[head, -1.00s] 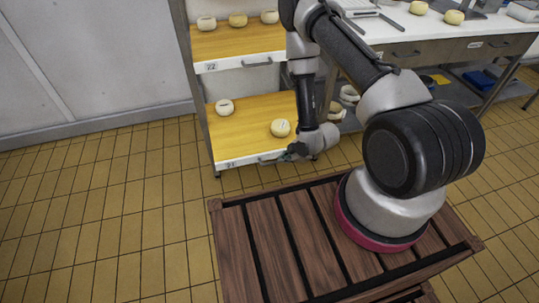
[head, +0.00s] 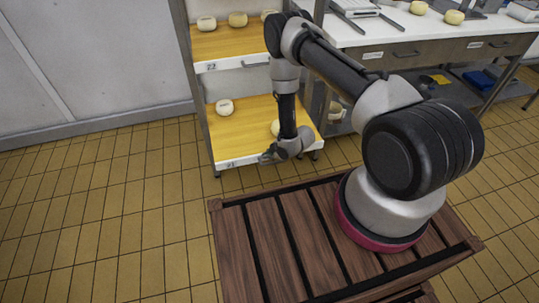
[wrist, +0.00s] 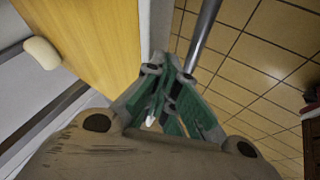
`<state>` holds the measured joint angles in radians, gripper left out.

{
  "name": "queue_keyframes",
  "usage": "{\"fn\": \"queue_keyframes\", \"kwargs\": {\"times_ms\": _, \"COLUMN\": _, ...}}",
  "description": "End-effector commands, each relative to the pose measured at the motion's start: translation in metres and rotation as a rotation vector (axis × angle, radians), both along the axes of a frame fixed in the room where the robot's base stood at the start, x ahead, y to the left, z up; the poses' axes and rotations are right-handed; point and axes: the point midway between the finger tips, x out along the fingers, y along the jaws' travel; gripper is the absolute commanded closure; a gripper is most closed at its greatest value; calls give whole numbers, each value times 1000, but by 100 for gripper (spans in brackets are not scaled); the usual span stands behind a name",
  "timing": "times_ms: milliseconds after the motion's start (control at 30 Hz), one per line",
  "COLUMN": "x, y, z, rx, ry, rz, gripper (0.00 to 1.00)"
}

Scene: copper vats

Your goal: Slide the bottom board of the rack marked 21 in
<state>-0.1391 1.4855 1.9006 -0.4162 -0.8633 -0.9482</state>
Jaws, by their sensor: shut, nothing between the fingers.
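The bottom board (head: 245,125) is yellow wood with a white front edge, and its label appears to read 21. In the head view it sits low in the rack (head: 199,105). A pale cheese (head: 224,106) stands on its left part, and another (head: 275,127) is partly hidden behind my arm. My gripper (head: 270,155) is shut and empty at the board's front edge, hiding much of the handle there. In the wrist view my fingers (wrist: 168,85) are close to the white edge and a metal bar (wrist: 203,35), probably the handle; contact is unclear. The board (wrist: 95,35) lies left.
An upper board (head: 225,40) marked 22 holds several cheeses. A steel worktable (head: 410,45) with a drawer stands at the right. My slatted wooden-looking base top is in front. The tiled floor (head: 110,210) at the left is clear.

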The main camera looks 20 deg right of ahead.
Motion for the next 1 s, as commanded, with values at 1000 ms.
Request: {"fn": "queue_keyframes", "kwargs": {"times_ms": 1000, "x": 95, "y": -1, "z": 1, "rx": 0, "ry": -6, "rz": -1, "gripper": 100}}
